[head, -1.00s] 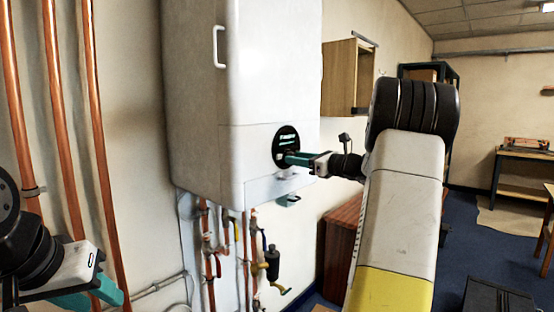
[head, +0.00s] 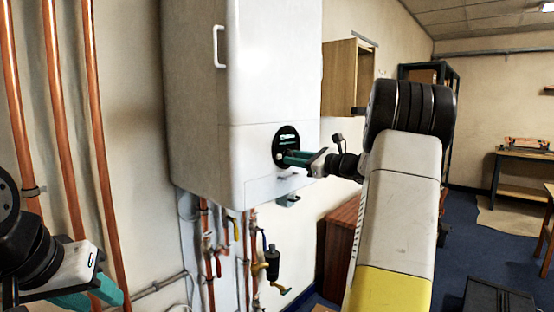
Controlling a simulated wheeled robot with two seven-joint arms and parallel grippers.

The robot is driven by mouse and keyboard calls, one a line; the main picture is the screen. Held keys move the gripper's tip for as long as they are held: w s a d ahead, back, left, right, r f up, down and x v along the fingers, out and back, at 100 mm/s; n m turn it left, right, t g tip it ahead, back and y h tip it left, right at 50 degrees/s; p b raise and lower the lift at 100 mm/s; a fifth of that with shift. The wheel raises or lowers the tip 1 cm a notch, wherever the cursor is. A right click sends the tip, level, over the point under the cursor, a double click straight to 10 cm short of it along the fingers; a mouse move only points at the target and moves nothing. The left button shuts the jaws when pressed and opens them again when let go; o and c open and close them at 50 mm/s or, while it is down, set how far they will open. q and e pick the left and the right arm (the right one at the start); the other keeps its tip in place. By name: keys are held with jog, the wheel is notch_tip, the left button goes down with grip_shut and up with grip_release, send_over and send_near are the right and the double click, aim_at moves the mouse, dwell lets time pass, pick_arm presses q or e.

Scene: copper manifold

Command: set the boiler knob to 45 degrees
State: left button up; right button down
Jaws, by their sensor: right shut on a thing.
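The white boiler (head: 275,70) hangs on the wall in the middle of the head view. A round black dial plate (head: 287,134) with light markings sits low on its front. My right gripper (head: 284,157), with teal fingers, reaches in from the right and is shut on the boiler knob at the dial. The knob is mostly hidden by the fingers, so its angle cannot be read. My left gripper (head: 98,299) is at the lower left, well away from the boiler. Its teal fingers show partly and look spread apart.
Copper pipes (head: 58,110) run up the wall at left. Pipes and valves (head: 272,262) hang below the boiler, and a small bracket (head: 288,200) sticks out under its front. A wooden cabinet (head: 340,75) is on the wall behind, with a workbench (head: 522,165) far right.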

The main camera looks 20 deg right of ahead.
jog(key=shift+n, duration=0.5)
jog(key=c, duration=1.3)
grip_release()
jog(key=shift+c, duration=0.2)
jog(key=v, duration=0.7)
jog(key=shift+s+d, duration=0.25)
jog(key=shift+s, duration=0.05)
